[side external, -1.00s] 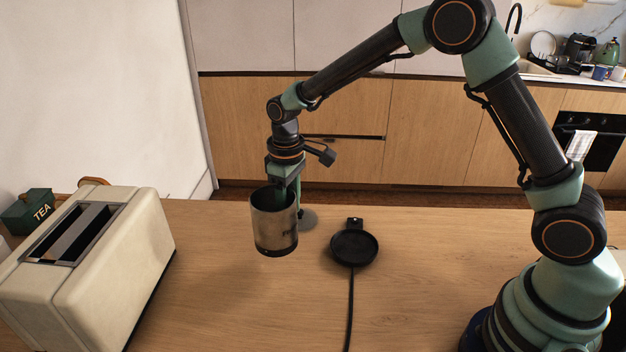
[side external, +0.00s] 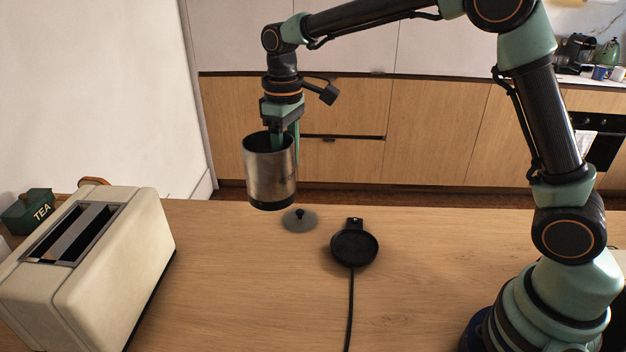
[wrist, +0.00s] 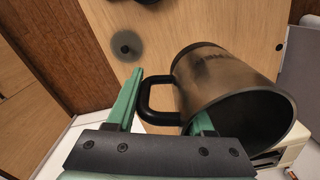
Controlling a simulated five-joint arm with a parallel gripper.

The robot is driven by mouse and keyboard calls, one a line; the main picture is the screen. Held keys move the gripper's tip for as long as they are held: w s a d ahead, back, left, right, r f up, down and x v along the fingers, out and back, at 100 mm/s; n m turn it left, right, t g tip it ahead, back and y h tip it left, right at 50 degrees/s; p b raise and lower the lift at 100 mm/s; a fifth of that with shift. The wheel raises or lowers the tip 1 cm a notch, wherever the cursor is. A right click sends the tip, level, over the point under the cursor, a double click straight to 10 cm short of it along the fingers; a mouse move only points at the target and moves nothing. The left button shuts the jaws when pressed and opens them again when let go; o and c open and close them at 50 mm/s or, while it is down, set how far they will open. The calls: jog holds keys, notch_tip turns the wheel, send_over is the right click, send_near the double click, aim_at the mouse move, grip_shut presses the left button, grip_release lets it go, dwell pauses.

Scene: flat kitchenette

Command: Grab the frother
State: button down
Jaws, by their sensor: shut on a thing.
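The frother (side external: 270,175) is a metal cup with a dark base band and a black handle (wrist: 147,100). It hangs clear above the table, roughly upright with its open top up. My gripper (side external: 284,142) is shut on it at the handle side. In the wrist view, one green finger of my gripper (wrist: 168,98) lies left of the handle and the other is by the cup's rim. The exact contact is partly hidden. The frother's body (wrist: 215,75) fills the right of that view.
A round grey lid with a black knob (side external: 300,220) lies on the table (side external: 450,290) below the frother. A black round base with a cable (side external: 354,247) is right of it. A cream toaster (side external: 95,265) and green TEA tin (side external: 35,210) stand left.

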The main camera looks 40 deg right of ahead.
jog(key=shift+r, duration=1)
jog(key=shift+r, duration=0.1)
